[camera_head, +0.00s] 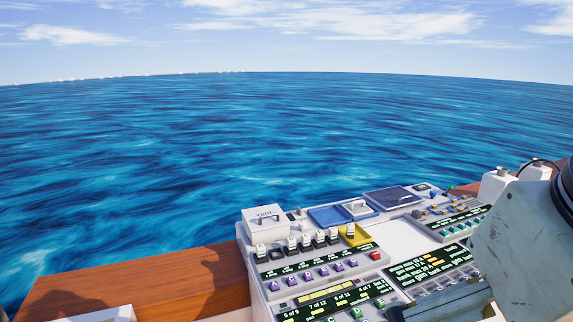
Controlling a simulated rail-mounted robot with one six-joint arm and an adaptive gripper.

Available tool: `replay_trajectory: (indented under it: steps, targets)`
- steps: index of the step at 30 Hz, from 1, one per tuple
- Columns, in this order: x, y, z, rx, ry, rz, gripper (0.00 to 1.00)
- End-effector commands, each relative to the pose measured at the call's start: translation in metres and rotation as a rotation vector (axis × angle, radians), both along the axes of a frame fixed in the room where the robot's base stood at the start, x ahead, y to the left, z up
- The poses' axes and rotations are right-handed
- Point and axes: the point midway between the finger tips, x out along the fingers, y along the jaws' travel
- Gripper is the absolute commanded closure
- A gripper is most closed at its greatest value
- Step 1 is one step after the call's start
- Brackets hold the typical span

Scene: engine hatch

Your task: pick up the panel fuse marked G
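A white control panel (243,236) stands at the lower middle and right of the head view. Along its upper left runs a row of small white blocks with dark bases (305,242), which look like the panel fuses. Their markings are too small to read, so I cannot tell which one is marked G. One similar white piece (350,230) stands in or at a yellow tray (361,239) at the row's right end. Part of my arm (525,245) fills the lower right and covers part of the panel. I cannot make out my gripper's fingers.
A white box with a handle (265,219) stands behind the row. A blue tray (327,216) and a dark blue lid (393,197) lie farther back. Purple buttons (323,272) and lit displays (335,300) are in front. A wooden ledge (150,285) lies left, open water beyond.

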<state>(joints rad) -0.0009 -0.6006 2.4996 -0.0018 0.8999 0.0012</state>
Motion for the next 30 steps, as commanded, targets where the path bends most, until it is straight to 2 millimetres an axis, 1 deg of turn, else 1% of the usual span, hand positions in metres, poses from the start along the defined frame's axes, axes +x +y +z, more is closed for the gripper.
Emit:
replay_trajectory:
  steps: [1,2,22,30]
  targets:
    - [0.0001,0.0000,0.0000,0.000,0.000,0.000,0.03]
    - [0.0001,0.0000,0.0000,0.000,0.000,0.000,0.05]
    - [0.0002,0.0000,0.0001,0.000,0.000,0.000,0.66]
    - [0.0002,0.0001,0.0002,0.000,0.000,0.000,0.67]
